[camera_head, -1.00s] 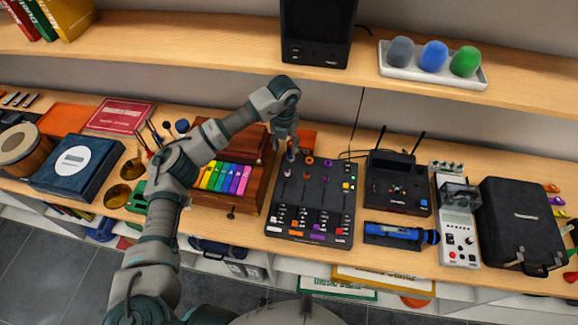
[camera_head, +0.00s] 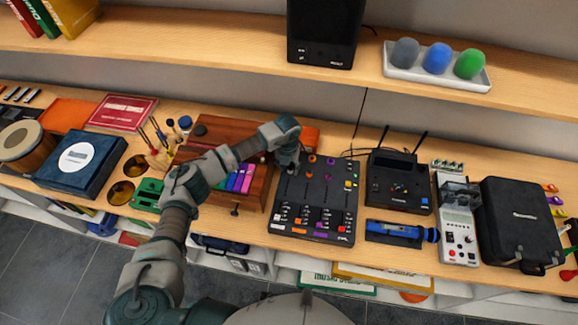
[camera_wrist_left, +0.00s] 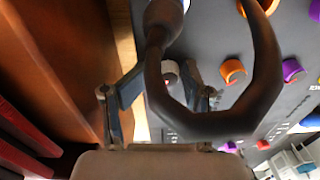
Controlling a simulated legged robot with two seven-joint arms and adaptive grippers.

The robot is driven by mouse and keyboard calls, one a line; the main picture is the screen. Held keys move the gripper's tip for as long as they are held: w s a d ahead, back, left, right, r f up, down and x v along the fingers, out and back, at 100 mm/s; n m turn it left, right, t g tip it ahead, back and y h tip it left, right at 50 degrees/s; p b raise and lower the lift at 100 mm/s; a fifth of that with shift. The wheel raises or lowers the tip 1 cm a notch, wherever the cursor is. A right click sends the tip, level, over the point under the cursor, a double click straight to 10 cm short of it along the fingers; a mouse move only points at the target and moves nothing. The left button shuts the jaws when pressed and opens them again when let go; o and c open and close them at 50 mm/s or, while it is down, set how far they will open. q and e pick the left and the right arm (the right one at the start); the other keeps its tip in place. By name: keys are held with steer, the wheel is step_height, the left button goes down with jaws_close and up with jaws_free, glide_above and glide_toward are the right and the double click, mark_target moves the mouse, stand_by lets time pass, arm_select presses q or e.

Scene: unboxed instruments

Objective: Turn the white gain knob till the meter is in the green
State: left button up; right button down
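The black mixer (camera_head: 322,205) lies flat on the bench, with colored knobs and sliders. My left gripper (camera_head: 289,168) points down over its upper left corner and hides part of it. In the left wrist view a white knob (camera_wrist_left: 170,72) shows between the two spread fingers of my left gripper (camera_wrist_left: 158,98). The fingers look apart, with nothing held; I cannot tell whether either touches the knob. A dark curved part crosses close in front of the lens. I cannot make out a meter reading. My right gripper is not in view.
A wooden box with colored keys (camera_head: 240,178) stands close left of the mixer. A black device with antennas (camera_head: 398,185) stands to the right, with a blue cylinder (camera_head: 400,231) in front. A shelf (camera_head: 200,48) runs above and behind.

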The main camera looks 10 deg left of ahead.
arm_select(q)
steer(key=shift+a, duration=0.1)
steer(key=c, duration=0.8)
steer(key=shift+d+r, duration=0.15)
steer(key=shift+d, duration=0.15)
jaws_close()
steer(key=shift+d+r, duration=0.1)
steer(key=shift+d, duration=0.4)
steer(key=shift+a, duration=0.45)
steer(key=shift+d, duration=0.3)
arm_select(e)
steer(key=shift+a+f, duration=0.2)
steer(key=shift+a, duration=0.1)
